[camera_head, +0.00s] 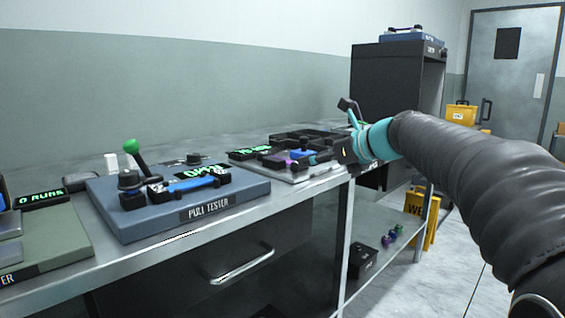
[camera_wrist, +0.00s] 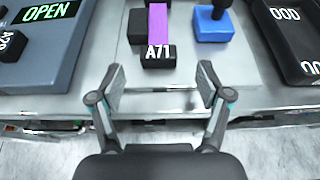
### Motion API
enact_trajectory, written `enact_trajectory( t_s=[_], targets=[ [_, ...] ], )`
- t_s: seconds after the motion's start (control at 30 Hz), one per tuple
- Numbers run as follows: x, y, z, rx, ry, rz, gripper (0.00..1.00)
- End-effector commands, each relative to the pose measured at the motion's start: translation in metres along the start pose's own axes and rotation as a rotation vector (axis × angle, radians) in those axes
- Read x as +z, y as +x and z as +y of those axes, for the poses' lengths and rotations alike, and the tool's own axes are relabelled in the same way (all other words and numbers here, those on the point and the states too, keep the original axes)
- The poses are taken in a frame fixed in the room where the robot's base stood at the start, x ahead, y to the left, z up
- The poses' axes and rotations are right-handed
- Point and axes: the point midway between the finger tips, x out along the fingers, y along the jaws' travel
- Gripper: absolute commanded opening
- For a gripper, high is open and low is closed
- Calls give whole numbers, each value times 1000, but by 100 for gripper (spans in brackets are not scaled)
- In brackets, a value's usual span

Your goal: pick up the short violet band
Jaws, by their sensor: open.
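The short violet band (camera_wrist: 158,28) runs upright in the picture in the wrist view. Its near end meets a black block (camera_wrist: 158,58) marked A71. In the head view a small violet patch (camera_head: 291,163) shows on the bench, partly hidden among dark parts. My gripper (camera_wrist: 161,84) is open and empty. Its two fingers stand apart, left and right, on the near side of the black block, over the bench's front edge. The violet band lies beyond the fingertips, roughly in line with the gap between them, and neither finger touches it.
A blue block (camera_wrist: 213,27) with a dark knob stands right of the band. A dark device (camera_wrist: 291,45) is further right. The pull tester (camera_head: 182,205), with a blue strip and green-knobbed lever, stands left on the bench. Coloured items sit on the lower shelf (camera_head: 400,222).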

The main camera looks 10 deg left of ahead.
Motion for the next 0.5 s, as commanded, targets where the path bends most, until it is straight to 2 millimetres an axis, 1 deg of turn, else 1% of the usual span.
enact_trajectory(
  t_s=[0.3, 0.4, 0.5],
  targets=[
    [-1, 42, 3, 2, 0, 1, 77],
    [0, 46, 3, 1, -1, 0, 77],
    [1, 46, 3, 0, 0, -1, 77]
  ],
)
